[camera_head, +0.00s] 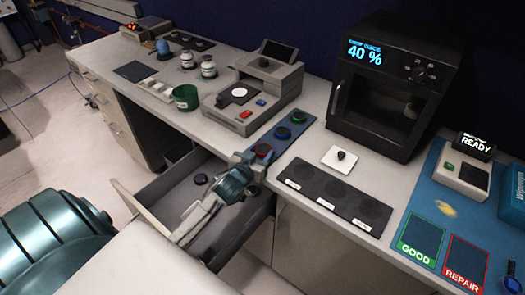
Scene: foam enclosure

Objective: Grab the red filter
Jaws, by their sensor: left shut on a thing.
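The red filter (263,150) is a small round dark disc with a red top, at the near end of a blue strip holder (277,138). My left gripper (251,161) reaches up over the open drawer to the holder's near end. Its fingers are shut on the red filter, which still appears to be at its place in the holder. The fingers partly hide the near edge of the filter. A blue filter (282,132) and a green filter (298,117) sit further along the same holder. My right gripper is not in view.
An open grey drawer (150,218) below the counter holds a small dark disc (200,179). A dark three-place tray (333,194) and a white pad (339,160) lie right of the holder. A black oven-like machine (393,87) stands behind, a grey device (254,93) to the left.

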